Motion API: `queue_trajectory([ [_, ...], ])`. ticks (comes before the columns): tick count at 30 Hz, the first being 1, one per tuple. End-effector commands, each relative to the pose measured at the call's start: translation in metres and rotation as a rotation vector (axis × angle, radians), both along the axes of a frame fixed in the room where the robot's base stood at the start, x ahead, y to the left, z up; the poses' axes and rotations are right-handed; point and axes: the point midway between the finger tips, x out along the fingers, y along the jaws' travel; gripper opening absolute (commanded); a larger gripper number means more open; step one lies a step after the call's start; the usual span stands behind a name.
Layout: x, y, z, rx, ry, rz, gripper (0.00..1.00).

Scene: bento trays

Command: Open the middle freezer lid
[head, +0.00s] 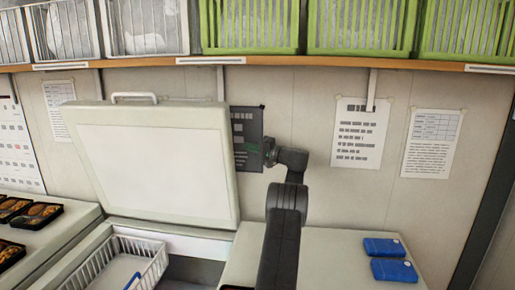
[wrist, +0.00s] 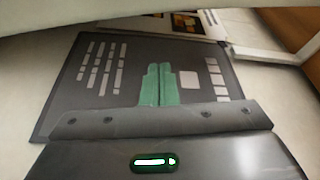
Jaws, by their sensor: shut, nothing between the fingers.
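The middle freezer lid (head: 155,165) is a pale slab standing raised, tilted back near the wall, with its white inner panel facing me. Its metal handle (head: 133,97) shows at the top edge. Below it the freezer is open, with a white wire basket (head: 150,255) inside. My gripper (head: 268,152) is right of the lid, apart from its right edge, in front of a dark poster. In the wrist view its green fingertips (wrist: 157,85) are together with nothing between them, in front of that poster (wrist: 90,75).
Food trays (head: 40,213) sit on the left lid. Blue packs (head: 393,270) lie on the right lid (head: 335,260). A shelf (head: 270,61) with white and green baskets runs along the wall above. Papers (head: 358,130) hang on the wall.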

Motion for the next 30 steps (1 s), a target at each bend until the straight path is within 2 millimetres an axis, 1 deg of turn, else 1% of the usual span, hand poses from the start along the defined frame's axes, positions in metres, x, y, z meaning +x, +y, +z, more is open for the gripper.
queue_trajectory([
  [1,0.005,0.009,0.003,0.000,-0.001,0.003,0.00],
  [8,0.021,0.038,0.004,-0.001,-0.001,0.001,0.00],
  [10,0.017,0.035,0.002,0.000,0.002,-0.001,0.00],
  [30,-0.016,0.042,-0.005,0.000,0.000,0.000,0.00],
])
